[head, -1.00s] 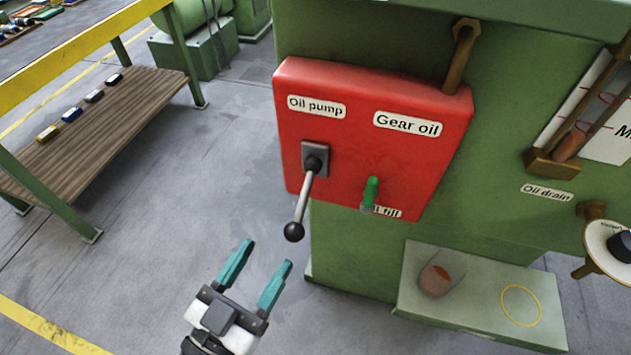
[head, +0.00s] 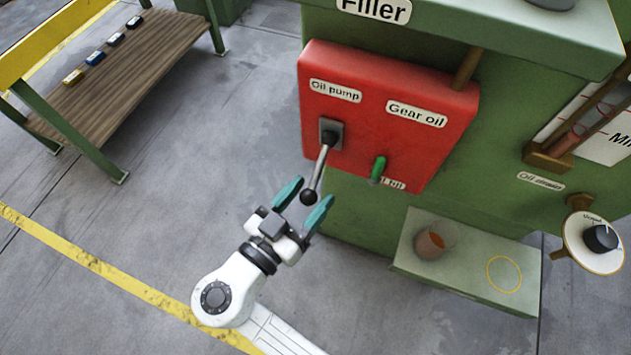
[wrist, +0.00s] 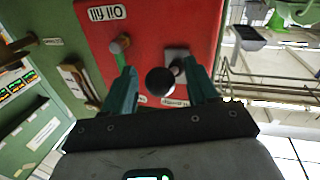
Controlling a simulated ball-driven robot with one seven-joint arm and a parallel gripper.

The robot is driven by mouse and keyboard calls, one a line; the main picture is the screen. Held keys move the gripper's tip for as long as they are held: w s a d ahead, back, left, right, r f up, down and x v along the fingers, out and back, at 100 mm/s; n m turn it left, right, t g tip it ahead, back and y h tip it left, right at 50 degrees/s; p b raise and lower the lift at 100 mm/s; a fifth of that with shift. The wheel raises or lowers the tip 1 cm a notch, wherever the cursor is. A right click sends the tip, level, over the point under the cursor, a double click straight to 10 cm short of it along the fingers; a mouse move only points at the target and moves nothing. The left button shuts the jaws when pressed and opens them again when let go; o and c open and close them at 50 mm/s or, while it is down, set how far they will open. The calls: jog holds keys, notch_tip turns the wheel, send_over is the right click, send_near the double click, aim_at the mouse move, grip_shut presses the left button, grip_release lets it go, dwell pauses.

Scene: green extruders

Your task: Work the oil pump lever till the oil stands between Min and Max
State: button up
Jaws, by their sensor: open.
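The red oil pump box (head: 385,95) is on the green machine, with labels "Oil pump" and "Gear oil". Its lever (head: 317,172) has a metal rod and a black ball knob (head: 308,197), and slants downward. My gripper (head: 306,190) is open, with its teal fingers on either side of the knob in the head view. In the wrist view the knob (wrist: 160,81) shows between the two fingers (wrist: 165,85); I cannot tell whether they touch it. The sight gauge (head: 575,135) is at the right edge, with reddish oil low in it; its scale is partly cut off.
A green-handled valve (head: 378,170) is on the box, right of the lever. A wooden-shelved table (head: 130,75) stands left. Floor between is clear.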

jog(key=shift+x, duration=1.25)
jog(key=shift+c, duration=0.3)
grip_shut()
